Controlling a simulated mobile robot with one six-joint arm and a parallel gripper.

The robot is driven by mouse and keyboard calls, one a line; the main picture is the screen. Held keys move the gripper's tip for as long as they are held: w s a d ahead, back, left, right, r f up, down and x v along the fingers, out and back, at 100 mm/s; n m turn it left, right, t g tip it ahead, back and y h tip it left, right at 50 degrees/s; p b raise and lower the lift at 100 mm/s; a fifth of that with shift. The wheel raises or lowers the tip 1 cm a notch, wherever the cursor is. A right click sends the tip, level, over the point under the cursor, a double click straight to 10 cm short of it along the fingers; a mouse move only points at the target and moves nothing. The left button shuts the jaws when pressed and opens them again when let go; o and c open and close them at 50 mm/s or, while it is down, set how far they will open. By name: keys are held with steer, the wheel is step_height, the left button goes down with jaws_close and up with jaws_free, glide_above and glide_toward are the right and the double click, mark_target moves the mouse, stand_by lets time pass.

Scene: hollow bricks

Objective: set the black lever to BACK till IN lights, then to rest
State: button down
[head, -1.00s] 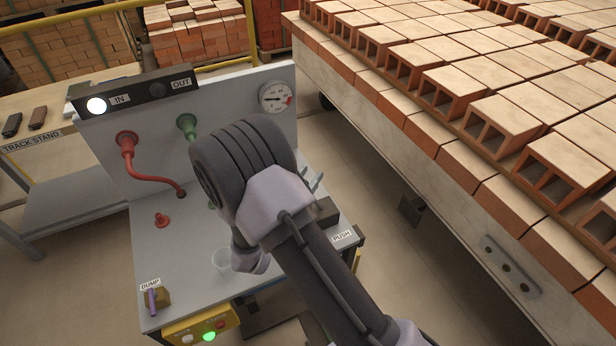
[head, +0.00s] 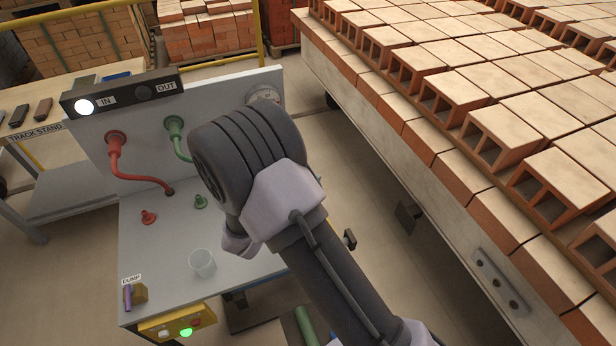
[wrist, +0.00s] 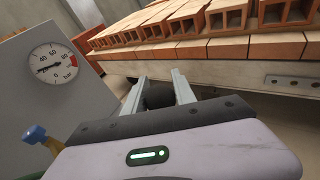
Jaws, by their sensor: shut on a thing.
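The IN lamp (head: 84,106) glows white on the dark panel at the back of the bench. The OUT lamp (head: 143,92) beside it is dark. In the wrist view my gripper (wrist: 160,87) is shut on the black lever, whose dark rounded knob (wrist: 158,96) shows between the two pale fingers. The rest of the lever is hidden behind the gripper body. In the head view my own arm covers the lever and the fingers, so the lever's position along its travel cannot be told.
A pressure gauge (wrist: 53,61) stands on the panel left of my gripper. A blue-topped tap (wrist: 35,134) is near the gripper's left side. A long car stacked with hollow bricks (head: 480,130) runs close along the right. A clear cup (head: 202,263) stands on the bench.

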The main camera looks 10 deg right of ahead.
steer(key=c, duration=1)
jaws_free()
steer(key=shift+f, duration=0.15)
steer(key=shift+c, duration=0.2)
steer(key=p+v, duration=0.3)
steer(key=v, duration=1.4)
steer(key=shift+s+p, duration=0.3)
steer(key=shift+s, duration=0.05)
